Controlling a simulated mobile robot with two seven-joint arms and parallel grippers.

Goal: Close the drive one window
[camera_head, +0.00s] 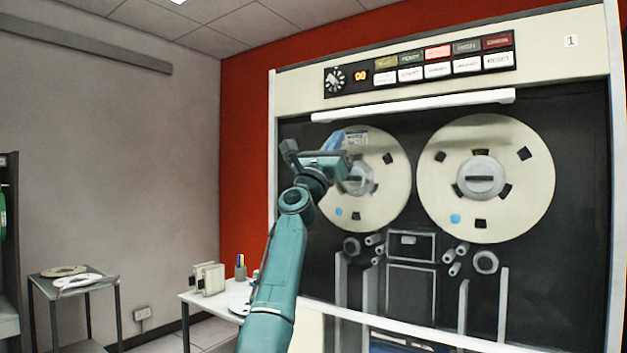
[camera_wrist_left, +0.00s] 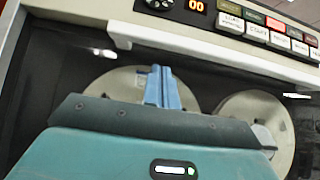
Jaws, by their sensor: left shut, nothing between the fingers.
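The tape drive marked "1" (camera_head: 571,41) fills the right of the head view. A long white bar (camera_head: 415,105) runs across its front, under the control panel and above the two reels; it also shows in the wrist view (camera_wrist_left: 215,53). I cannot tell for certain where the clear window pane is. My left gripper (camera_head: 333,141) is shut and empty, in front of the left reel and below the bar's left end. In the wrist view its blue fingers (camera_wrist_left: 160,86) are together, apart from the bar in the picture. My right gripper is not in view.
The left reel (camera_head: 388,200) and right reel (camera_head: 530,180) sit behind my gripper's area. The control panel (camera_head: 440,65) has lit buttons. A white table (camera_head: 205,300) and a small stand (camera_head: 75,285) are at left. A white ledge (camera_head: 420,332) crosses the drive low down.

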